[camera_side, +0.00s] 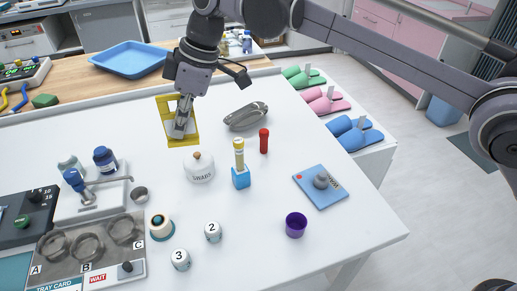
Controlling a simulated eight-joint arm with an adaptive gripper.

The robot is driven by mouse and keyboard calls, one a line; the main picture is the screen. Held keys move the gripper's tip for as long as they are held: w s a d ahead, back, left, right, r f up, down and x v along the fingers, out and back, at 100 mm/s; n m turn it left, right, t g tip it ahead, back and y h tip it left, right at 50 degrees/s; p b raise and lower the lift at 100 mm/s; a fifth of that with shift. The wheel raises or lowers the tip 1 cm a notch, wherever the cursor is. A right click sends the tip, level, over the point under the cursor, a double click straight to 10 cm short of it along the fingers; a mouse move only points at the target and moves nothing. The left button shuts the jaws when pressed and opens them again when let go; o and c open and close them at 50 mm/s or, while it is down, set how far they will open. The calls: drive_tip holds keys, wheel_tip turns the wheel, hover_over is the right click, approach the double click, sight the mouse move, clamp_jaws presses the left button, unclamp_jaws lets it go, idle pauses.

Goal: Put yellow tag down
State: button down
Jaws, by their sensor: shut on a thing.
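The yellow tag (163,104) is a flat yellow piece with a rectangular opening, seen in the side view at the upper middle of the white table (290,250). My gripper (180,132) points down in front of it and is shut on it. The gripper's fingers hide part of the tag and its opening. The tag stands roughly upright. I cannot tell whether its lower edge touches the table or hangs a little above it.
A white swabs jar (200,170) stands just below the tag. A metal dish (245,117), a blue block with a yellow-topped tube (240,178) and a red tube (264,141) stand to the right. A blue tray (130,59) lies behind. Table left of the tag is clear.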

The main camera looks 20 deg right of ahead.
drive_tip(key=w+d+m+t, duration=0.15)
drive_tip(key=w+d, duration=0.35)
drive_tip(key=d, duration=0.8)
drive_tip(key=w+d+m, duration=0.2)
drive_tip(key=w+d, duration=0.2)
drive_tip(key=d, duration=0.8)
drive_tip(key=s+d+m+t+h, duration=0.1)
drive_tip(key=s+d+m, duration=0.1)
drive_tip(key=d, duration=1.2)
drive_tip(key=s+d+m, duration=0.2)
drive_tip(key=d, duration=1.2)
wheel_tip(320, 180, down, 11)
drive_tip(key=w+a+f, duration=0.1)
drive_tip(key=a+f, duration=0.1)
drive_tip(key=a, duration=0.1)
drive_tip(key=w+a+f, duration=0.2)
drive_tip(key=a, duration=0.2)
drive_tip(key=w+a+f, duration=0.2)
drive_tip(key=a, duration=0.1)
drive_tip(key=shift+a+f, duration=0.5)
drive_tip(key=shift+f, duration=2)
drive_tip(key=shift+f, duration=0.15)
